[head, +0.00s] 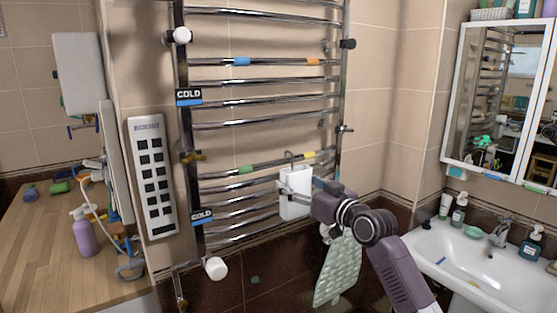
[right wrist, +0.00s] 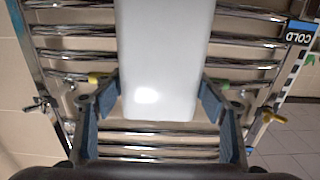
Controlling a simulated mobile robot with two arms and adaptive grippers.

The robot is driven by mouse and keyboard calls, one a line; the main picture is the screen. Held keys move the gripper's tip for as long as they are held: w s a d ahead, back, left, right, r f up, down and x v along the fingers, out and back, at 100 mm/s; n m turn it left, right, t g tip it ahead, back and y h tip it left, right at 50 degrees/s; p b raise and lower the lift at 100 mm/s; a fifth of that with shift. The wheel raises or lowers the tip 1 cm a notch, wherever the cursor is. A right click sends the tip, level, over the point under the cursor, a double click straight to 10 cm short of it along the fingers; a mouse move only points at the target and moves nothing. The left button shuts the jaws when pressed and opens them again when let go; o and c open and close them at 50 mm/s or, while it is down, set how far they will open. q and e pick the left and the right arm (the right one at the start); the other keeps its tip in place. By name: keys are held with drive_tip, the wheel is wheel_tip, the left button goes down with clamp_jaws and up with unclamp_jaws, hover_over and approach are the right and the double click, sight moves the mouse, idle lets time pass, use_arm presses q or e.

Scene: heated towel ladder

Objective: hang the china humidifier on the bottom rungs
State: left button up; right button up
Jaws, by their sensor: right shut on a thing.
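The white china humidifier (head: 296,203) is a small upright block with a thin wire hook (head: 290,160) above it. My right gripper (head: 301,188) is shut on it, one finger on each side; its blue-padded fingers also show in the right wrist view (right wrist: 160,92). The humidifier (right wrist: 165,50) is in front of the lower rungs of the chrome towel ladder (head: 262,79). Its hook is near the rung with green tape (head: 246,170) and yellow tape (head: 308,154). I cannot tell whether the hook is over that rung. My left gripper is not in view.
COLD tags (head: 189,97) hang on the ladder's left post. A white BOOST panel (head: 152,178) and a wooden counter (head: 40,240) with bottles stand left. A sink (head: 470,268) and mirror cabinet (head: 497,90) are right. A pale green mat (head: 337,272) hangs below my right arm.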

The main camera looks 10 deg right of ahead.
drive_tip(key=shift+b+x, duration=0.75)
drive_tip(key=shift+x, duration=1.75)
idle(1.1)
drive_tip(key=shift+s+r, duration=0.1)
drive_tip(key=shift+r, duration=0.05)
idle(0.7)
drive_tip(key=shift+f+b, duration=0.75)
drive_tip(key=shift+f, duration=0.4)
idle(0.6)
idle(0.5)
drive_tip(key=o, duration=1.2)
drive_tip(key=shift+f, duration=0.2)
drive_tip(key=shift+s+r, duration=0.1)
